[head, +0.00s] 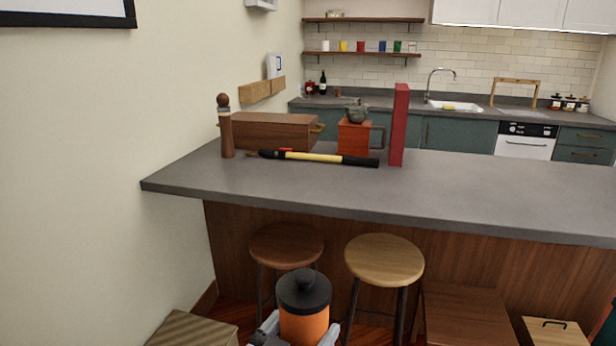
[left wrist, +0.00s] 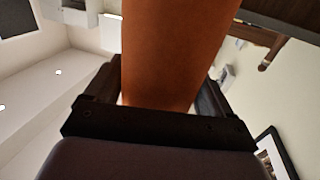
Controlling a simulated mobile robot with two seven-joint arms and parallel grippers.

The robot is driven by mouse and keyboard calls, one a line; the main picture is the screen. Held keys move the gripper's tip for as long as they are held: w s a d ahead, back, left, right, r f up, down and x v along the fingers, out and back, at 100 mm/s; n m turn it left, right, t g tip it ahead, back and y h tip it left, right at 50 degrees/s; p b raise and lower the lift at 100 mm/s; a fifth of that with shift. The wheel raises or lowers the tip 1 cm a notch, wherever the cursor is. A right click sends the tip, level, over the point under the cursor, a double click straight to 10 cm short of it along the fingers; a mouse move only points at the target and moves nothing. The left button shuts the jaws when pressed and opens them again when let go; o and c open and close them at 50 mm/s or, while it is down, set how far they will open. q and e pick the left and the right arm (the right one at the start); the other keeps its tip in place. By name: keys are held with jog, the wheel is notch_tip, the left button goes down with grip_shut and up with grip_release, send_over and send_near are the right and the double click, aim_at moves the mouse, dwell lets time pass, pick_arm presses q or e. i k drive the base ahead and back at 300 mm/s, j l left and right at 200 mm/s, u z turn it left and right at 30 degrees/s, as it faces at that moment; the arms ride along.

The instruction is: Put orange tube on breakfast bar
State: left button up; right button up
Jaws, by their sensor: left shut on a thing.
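The orange tube (head: 303,324) with a black lid stands roughly upright at the bottom of the head view, in front of the stools and below the bar top. My left gripper (head: 297,338) is shut on it, with grey fingers on both sides. In the left wrist view the orange tube (left wrist: 178,50) rises between the fingers of my left gripper (left wrist: 160,95). The breakfast bar (head: 480,195) has a grey top and a wooden front, beyond the tube. My right gripper is not in view.
On the bar are a pepper mill (head: 226,128), a brown wooden box (head: 272,132), a yellow and black torch-like stick (head: 315,157), an orange-red box (head: 354,137) with a small pot (head: 357,112), and a red upright book (head: 399,125). Two stools (head: 287,244) (head: 384,259) stand before it. The bar's right half is clear.

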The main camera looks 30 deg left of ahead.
aim_at(298, 172)
jog(key=i+j, duration=0.2)
jog(key=i, duration=0.2)
jog(key=i+j, duration=0.15)
jog(key=i, duration=0.3)
